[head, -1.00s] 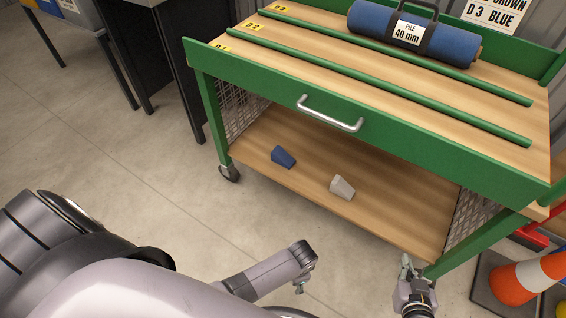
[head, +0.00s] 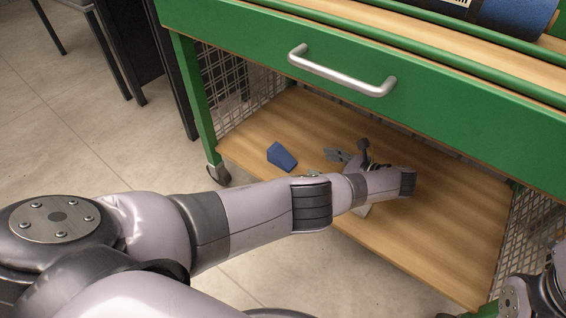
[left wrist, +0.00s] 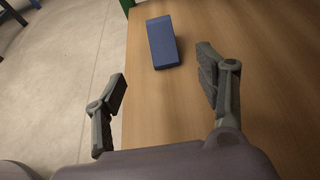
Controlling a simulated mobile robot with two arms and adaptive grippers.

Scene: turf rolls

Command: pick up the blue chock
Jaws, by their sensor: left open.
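The blue chock (head: 282,156) lies on the wooden lower shelf (head: 262,127) of the green cart, near its left front. My left gripper (head: 345,153) is over the shelf to the right of the chock and apart from it. In the left wrist view, the blue chock (left wrist: 163,42) lies ahead of the open, empty fingers (left wrist: 163,84), roughly in line with the gap between them. A grey chock (head: 363,210) is mostly hidden behind my left forearm. Part of my right arm shows at the lower right, but its fingers are not clear.
The green drawer front with a silver handle (head: 340,72) overhangs the shelf. A cart leg (head: 192,100) and wire mesh close its left side. A blue roll (head: 512,18) lies on top.

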